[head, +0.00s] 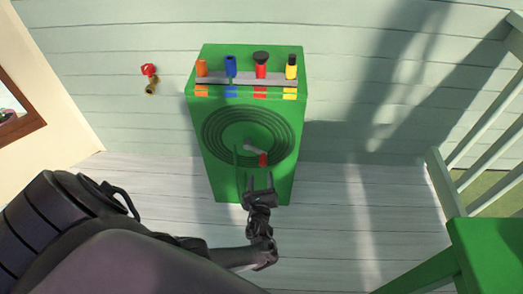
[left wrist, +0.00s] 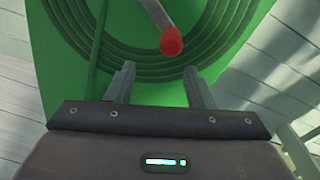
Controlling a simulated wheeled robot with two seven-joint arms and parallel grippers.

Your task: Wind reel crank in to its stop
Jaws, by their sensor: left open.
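The hose reel is a tall green cabinet (head: 222,170) with concentric dark rings (head: 215,132) on its front. A grey crank arm (head: 251,149) at the ring centre ends in a red knob (head: 263,160), pointing down and right. The crank arm (left wrist: 156,14) and the red knob (left wrist: 171,42) also show at the top of the left wrist view. My left gripper (head: 260,183) is open and empty just below the knob, its fingers pointing up at it. In the left wrist view the knob is beyond the gap between the fingertips (left wrist: 158,72), apart from them. My right gripper is not seen.
Orange, blue, red and yellow fittings stand on a grey strip (head: 240,79) atop the cabinet. A red-handled brass tap (head: 150,78) is on the wall at left. A green bench or chair (head: 490,255) and a pale railing (head: 485,150) are at right. Floor beside the cabinet is clear.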

